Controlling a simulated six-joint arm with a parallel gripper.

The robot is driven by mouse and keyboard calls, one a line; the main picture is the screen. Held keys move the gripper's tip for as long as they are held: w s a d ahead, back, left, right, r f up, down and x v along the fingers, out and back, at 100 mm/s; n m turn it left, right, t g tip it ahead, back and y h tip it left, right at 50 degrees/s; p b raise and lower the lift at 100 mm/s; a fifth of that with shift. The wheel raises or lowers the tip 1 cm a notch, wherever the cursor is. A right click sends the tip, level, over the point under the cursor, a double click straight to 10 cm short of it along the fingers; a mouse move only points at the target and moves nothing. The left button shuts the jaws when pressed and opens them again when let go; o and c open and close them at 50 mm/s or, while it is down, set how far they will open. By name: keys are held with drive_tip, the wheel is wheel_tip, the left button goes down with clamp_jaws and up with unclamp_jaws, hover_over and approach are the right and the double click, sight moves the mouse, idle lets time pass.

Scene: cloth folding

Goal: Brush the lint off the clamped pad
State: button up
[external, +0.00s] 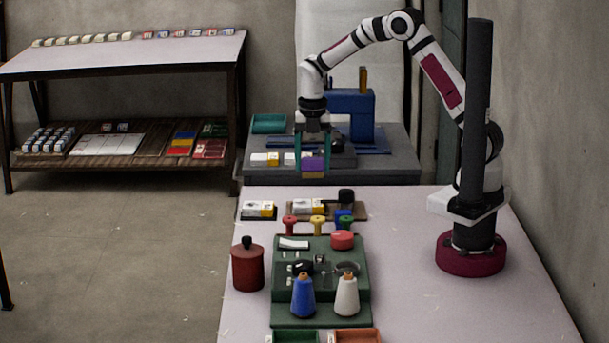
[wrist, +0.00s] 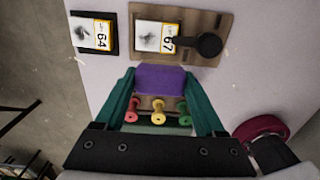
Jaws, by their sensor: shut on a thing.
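My gripper (external: 313,158), with teal fingers, is shut on a purple block (external: 313,169), likely the brush. In the wrist view the block (wrist: 162,78) sits between the fingers (wrist: 160,74); whether it has bristles is unclear. The clamped pad, white and yellow and marked 67 (wrist: 153,39), lies on a wooden board (wrist: 205,22) beside a black round-ended clamp (wrist: 197,46). Dark lint-like marks show on its white part. In the external view, the pad (external: 305,206) and clamp (external: 346,196) are nearer the camera than the raised gripper. The purple block appears apart from the pad.
A second pad marked 64 (wrist: 93,34) lies on a black tray to the left. A dark red canister (external: 248,267) stands left. The table's right side is mostly clear.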

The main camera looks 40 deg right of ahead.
drive_tip(key=shift+w+a+f, duration=0.15)
drive_tip(key=shift+w+a, duration=0.7)
drive_tip(key=shift+a, duration=0.15)
drive_tip(key=shift+f, duration=2.9)
wheel_tip(320, 180, down, 2)
drive_tip(key=shift+f, duration=0.1)
drive_tip(key=shift+w+d, duration=0.55)
drive_tip(key=shift+d, duration=0.05)
drive_tip(key=shift+c, duration=0.6)
drive_tip(key=shift+w+d, duration=1.4)
drive_tip(key=shift+d, duration=0.05)
drive_tip(key=shift+s+a, duration=1.9)
drive_tip(key=shift+a, duration=0.25)
drive_tip(key=shift+w+d, duration=2)
drive_tip(key=shift+s+a, duration=1.95)
drive_tip(key=shift+s, duration=0.05)
drive_tip(key=shift+r, duration=4.1)
